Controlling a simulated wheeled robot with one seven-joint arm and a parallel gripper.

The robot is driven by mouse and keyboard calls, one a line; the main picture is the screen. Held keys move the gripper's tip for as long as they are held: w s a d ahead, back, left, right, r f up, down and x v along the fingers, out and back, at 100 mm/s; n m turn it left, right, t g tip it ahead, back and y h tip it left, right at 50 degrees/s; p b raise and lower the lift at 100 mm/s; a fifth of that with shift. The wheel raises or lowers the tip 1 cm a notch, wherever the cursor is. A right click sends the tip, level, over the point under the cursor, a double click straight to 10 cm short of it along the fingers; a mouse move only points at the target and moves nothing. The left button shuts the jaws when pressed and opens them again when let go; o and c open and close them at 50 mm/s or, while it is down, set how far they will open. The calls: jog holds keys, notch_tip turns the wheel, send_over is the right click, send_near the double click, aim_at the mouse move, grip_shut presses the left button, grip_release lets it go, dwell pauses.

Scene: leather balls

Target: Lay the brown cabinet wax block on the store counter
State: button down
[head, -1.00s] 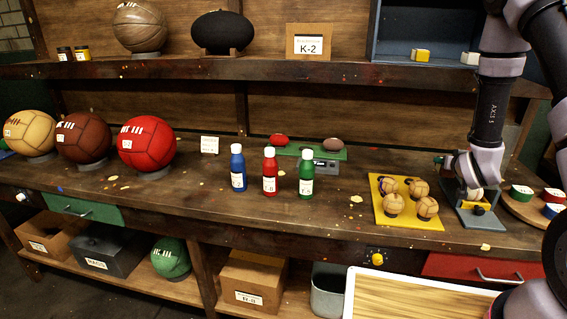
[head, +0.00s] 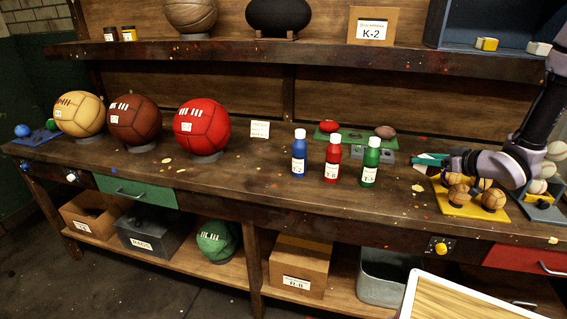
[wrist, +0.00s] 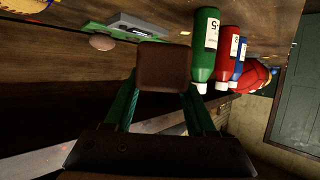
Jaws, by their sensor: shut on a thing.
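The brown cabinet wax block (wrist: 163,68) is a plain brown block held between the green fingers of my gripper (wrist: 163,92) in the wrist view. My gripper is shut on it. In the head view my gripper (head: 430,160) points left, above the store counter (head: 240,185), between the green bottle and the yellow mat. I cannot make out the block clearly in the head view. The counter is a long dark wooden bench with paint specks.
Blue (head: 299,153), red (head: 332,158) and green (head: 370,163) bottles stand left of my gripper. A yellow mat (head: 462,208) with several small balls lies to its right. A green tray (head: 358,136) is behind. Bare wood shows between the red ball (head: 202,128) and blue bottle.

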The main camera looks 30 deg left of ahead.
aim_at(411, 196)
jog(key=shift+s+a+n, duration=0.3)
jog(key=shift+s+a, duration=0.05)
jog(key=shift+a, duration=0.2)
notch_tip(411, 196, down, 10)
jog(key=shift+f, duration=0.1)
jog(key=shift+c, duration=1.1)
grip_release()
